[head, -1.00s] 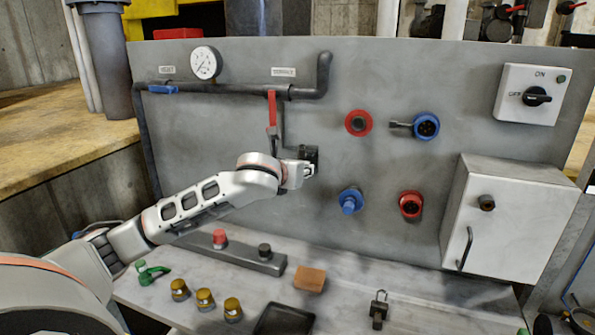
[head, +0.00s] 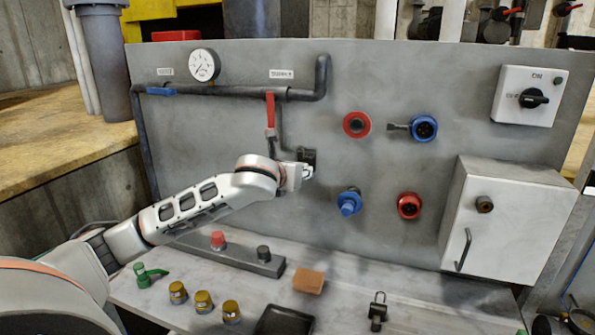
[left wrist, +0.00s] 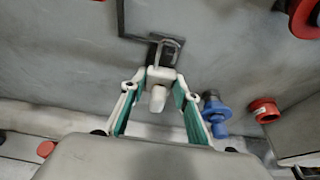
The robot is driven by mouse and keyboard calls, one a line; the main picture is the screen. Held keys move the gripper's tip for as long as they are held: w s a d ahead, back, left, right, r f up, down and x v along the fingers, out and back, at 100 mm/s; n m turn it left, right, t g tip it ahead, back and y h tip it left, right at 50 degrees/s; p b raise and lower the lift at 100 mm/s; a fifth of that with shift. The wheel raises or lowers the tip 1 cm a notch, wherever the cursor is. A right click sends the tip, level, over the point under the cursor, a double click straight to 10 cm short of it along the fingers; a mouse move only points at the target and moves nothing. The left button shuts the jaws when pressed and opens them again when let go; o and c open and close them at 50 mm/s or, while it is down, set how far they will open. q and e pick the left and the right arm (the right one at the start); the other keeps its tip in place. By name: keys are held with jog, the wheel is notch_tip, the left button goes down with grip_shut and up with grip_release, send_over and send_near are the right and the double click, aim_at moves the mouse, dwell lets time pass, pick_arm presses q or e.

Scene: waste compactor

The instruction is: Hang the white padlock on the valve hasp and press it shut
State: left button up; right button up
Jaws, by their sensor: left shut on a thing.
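My left gripper (head: 303,172) is at the grey panel, right beside the dark valve hasp (head: 309,156) below the red lever. In the left wrist view, its green-padded fingers (left wrist: 160,88) close on the white padlock (left wrist: 158,97). The padlock's metal shackle (left wrist: 168,46) points up toward the panel, over the dark hasp plate (left wrist: 157,53). I cannot tell whether the shackle is through the hasp or whether it is latched. In the head view the gripper mostly hides the padlock. My right gripper is not in view.
A blue plug (head: 349,202) and a red socket (head: 409,205) stick out right of the gripper. The red lever (head: 270,110) hangs above. A dark padlock (head: 377,311), an orange block (head: 309,281), a black tray (head: 284,322) and several brass knobs are on the bench.

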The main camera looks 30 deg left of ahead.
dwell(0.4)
pick_arm(q)
jog(key=shift+w+a, duration=0.1)
jog(key=shift+w, duration=0.45)
jog(key=shift+w+a, duration=0.2)
jog(key=shift+w, duration=0.45)
jog(key=shift+w+a, duration=0.15)
jog(key=shift+w, duration=0.7)
dwell(0.4)
jog(key=shift+f, duration=0.2)
dwell(0.5)
jog(key=o, duration=1.1)
jog(key=shift+c, duration=0.2)
jog(key=shift+c, duration=0.4)
